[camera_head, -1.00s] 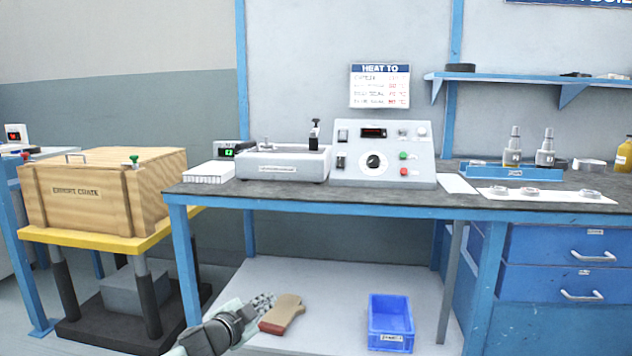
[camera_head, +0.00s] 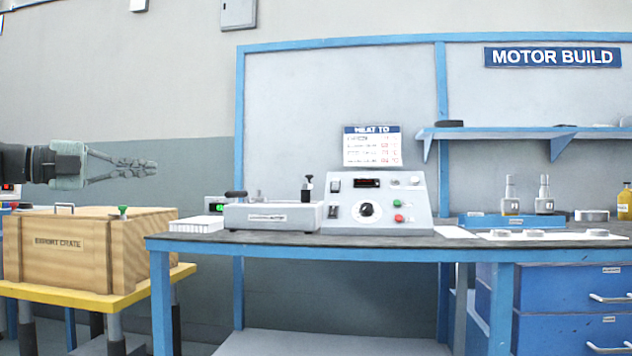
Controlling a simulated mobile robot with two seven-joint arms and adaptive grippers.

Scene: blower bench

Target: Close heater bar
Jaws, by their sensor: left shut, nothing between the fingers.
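The heater (camera_head: 270,217) is a low grey-white unit on the bench top, left of a control box (camera_head: 376,205) with a red display, a dial and buttons. A dark handle (camera_head: 236,194) shows at the heater's top left edge. A black upright post with a knob (camera_head: 307,189) stands at its right end. Whether the bar itself is raised or lowered is too small to tell. My left gripper (camera_head: 152,167) is shut and empty, in the air at the left, above the crate and apart from the heater. My right gripper is not in view.
A wooden crate (camera_head: 60,246) with a green knob stands on a yellow stand at the left. A white block (camera_head: 196,224) and a small green display (camera_head: 214,205) are left of the heater.

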